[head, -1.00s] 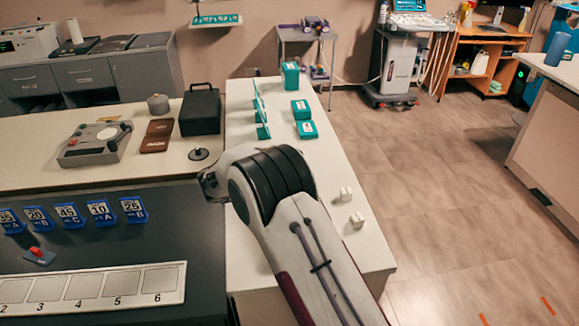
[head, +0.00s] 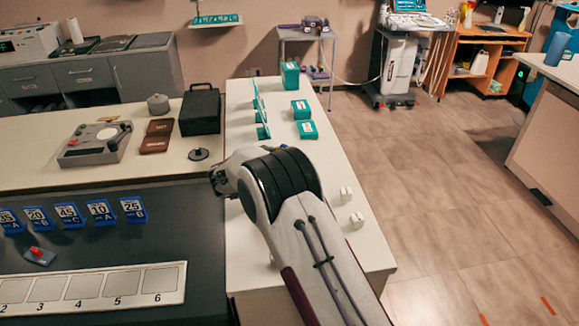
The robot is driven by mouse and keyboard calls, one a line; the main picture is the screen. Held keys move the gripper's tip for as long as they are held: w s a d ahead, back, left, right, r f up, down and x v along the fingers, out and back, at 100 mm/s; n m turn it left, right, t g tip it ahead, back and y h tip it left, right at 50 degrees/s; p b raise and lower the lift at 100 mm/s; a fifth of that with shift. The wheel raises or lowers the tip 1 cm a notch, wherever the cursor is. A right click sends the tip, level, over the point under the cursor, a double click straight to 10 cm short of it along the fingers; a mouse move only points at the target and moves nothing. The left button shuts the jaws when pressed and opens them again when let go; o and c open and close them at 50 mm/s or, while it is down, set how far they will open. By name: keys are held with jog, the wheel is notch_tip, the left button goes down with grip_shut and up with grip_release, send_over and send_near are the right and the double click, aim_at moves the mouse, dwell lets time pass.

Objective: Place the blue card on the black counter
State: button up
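The black counter (head: 205,222) fills the lower left of the head view. Several upright blue cards with white number labels stand in a row along it, such as the 10 A card (head: 101,213) and the 25 B card (head: 133,209). A small flat blue piece with a red knob (head: 38,257) lies in front of them. I cannot tell which of these the task's blue card is. My gripper (head: 219,183) shows only as a dark part past my wrist, above the inner edge of the white counter. Its fingers are mostly hidden, and no held card is visible.
A white strip with numbered squares (head: 90,314) lies on the black counter. The white counter (head: 330,245) carries teal boxes (head: 301,109) and small white blocks (head: 346,193). A black case (head: 200,112), brown wallets and a grey device (head: 95,143) stand behind on the left.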

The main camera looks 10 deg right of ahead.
jog(key=shift+c, duration=0.8)
jog(key=shift+r, duration=0.1)
jog(key=shift+r, duration=4.95)
jog(key=shift+a, duration=0.1)
jog(key=s+a+f+n+t+y, duration=0.1)
jog(key=s+a+f+n+y, duration=0.1)
jog(key=a, duration=1)
jog(key=s+a+f+n+t+y, duration=0.1)
jog(key=a+f+n+y, duration=0.3)
jog(key=a, duration=0.9)
jog(key=s+a+f+n+t+y, duration=0.2)
jog(key=s+a+f+y, duration=0.1)
jog(key=a, duration=1)
jog(key=shift+s+a+f+n+y, duration=0.15)
jog(key=shift+s+f+n+y, duration=0.3)
jog(key=shift+y, duration=0.15)
notch_tip(320, 180, down, 6)
